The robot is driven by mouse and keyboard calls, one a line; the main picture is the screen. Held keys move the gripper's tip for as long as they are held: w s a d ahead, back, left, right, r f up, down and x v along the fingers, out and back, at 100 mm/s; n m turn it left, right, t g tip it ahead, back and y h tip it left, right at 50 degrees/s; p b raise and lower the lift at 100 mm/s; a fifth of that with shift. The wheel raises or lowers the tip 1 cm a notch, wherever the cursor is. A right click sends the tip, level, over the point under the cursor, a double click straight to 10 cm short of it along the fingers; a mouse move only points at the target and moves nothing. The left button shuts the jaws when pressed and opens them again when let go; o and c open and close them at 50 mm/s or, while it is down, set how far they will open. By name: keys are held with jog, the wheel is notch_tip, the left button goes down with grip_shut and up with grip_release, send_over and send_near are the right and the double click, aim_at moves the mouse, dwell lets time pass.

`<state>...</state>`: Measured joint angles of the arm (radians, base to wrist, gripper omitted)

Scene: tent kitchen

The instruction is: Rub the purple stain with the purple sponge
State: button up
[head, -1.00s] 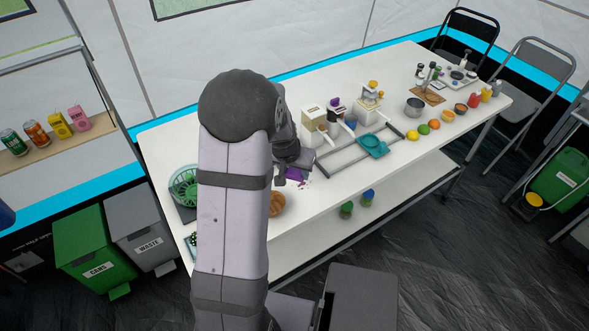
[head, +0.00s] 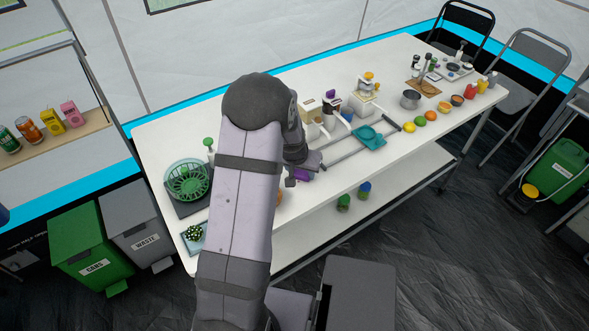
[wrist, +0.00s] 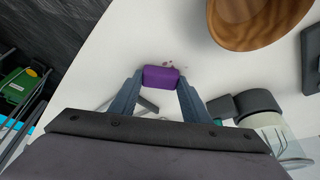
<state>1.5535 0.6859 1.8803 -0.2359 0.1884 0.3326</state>
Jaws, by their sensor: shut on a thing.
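My gripper (wrist: 160,82) is shut on the purple sponge (wrist: 160,77), a small block held between its two fingers. The sponge also shows in the head view (head: 304,174), low at the white table's front edge and partly hidden by my arm. A few faint dark specks of the stain (wrist: 168,63) show just beyond the sponge in the wrist view. The sponge hides any part of the stain under it. In the head view I cannot make out the stain. Whether the sponge presses on the table is hard to tell.
A wooden bowl (wrist: 255,22) stands near the sponge. A grey rack frame (head: 350,150) with a teal pan (head: 369,138) lies to the right. A green basket (head: 188,181) stands left of my arm. Dispensers and fruit stand farther along the table (head: 170,140).

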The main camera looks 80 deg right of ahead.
jog(key=shift+s+d+p, duration=0.7)
jog(key=shift+s+d, duration=0.35)
jog(key=shift+s, duration=0.15)
jog(key=shift+w+f, duration=0.15)
jog(key=shift+w+a+b, duration=0.3)
jog(key=shift+b, duration=0.15)
jog(key=w+a+b, duration=0.4)
jog(key=b, duration=0.1)
jog(key=shift+w+a, duration=0.1)
jog(key=shift+a, duration=0.05)
notch_tip(320, 180, up, 8)
jog(key=p, duration=0.6)
jog(key=shift+r+p, duration=0.2)
jog(key=shift+p, duration=0.1)
